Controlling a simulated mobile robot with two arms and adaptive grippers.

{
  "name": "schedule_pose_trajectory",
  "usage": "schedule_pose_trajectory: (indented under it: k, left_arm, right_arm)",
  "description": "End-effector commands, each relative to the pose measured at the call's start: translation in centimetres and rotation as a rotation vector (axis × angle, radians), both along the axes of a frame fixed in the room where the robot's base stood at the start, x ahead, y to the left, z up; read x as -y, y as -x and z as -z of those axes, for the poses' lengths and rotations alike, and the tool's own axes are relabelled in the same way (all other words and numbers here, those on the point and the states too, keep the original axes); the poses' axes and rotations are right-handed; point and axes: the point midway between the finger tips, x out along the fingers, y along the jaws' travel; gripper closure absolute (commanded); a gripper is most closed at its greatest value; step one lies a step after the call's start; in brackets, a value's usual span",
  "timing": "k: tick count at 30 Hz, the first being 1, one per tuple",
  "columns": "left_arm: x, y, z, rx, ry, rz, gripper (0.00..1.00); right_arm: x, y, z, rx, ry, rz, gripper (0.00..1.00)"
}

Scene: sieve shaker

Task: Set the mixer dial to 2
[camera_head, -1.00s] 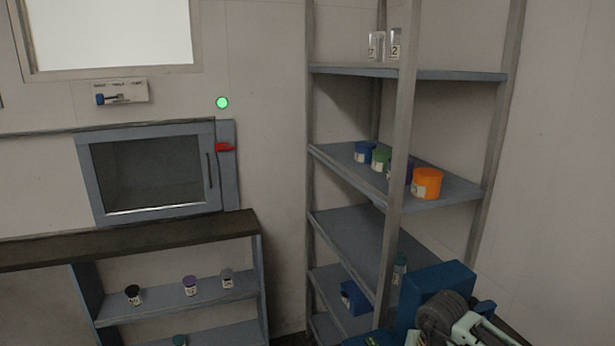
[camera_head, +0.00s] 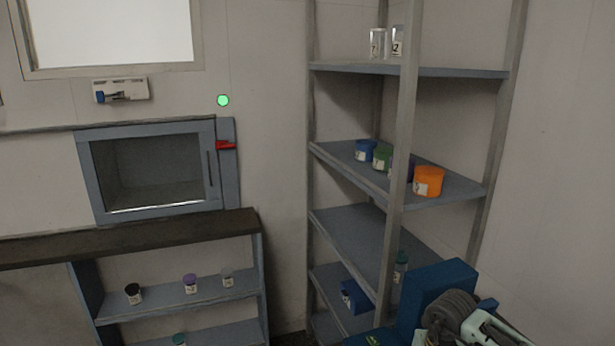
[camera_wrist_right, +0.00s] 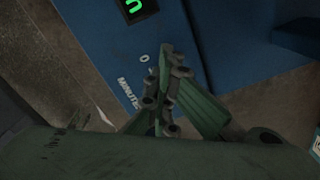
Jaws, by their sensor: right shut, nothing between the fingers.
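The blue machine (camera_head: 438,285) stands at the lower right of the head view, its front mostly hidden by my right arm. In the right wrist view its blue panel (camera_wrist_right: 215,25) carries a "0" mark, "MINUTES" lettering and a small dark display (camera_wrist_right: 136,9) with a green digit, cut by the frame edge. No dial is clearly visible; my fingers cover part of the panel near the "0". My right gripper (camera_wrist_right: 165,62) is shut and empty in front of this panel; I cannot tell whether it touches. My left gripper is not in view.
A tall rack (camera_head: 360,230) behind the machine holds colored jars, including an orange one (camera_head: 428,181), and clear containers. At left are a windowed cabinet (camera_head: 150,170) with a red handle and a low shelf (camera_head: 180,300) with small jars.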

Motion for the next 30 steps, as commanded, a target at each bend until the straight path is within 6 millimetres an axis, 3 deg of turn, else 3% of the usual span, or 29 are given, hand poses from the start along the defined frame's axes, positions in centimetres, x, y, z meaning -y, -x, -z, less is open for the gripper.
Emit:
schedule_pose_trajectory:
  k: [1,30]
  left_arm:
    - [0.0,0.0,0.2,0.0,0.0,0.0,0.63]
    - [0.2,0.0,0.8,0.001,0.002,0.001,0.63]
  right_arm:
    - [0.2,0.6,0.8,-0.016,0.004,-0.003,1.0]
    - [1.3,0.5,0.5,-0.012,0.003,-0.003,1.0]
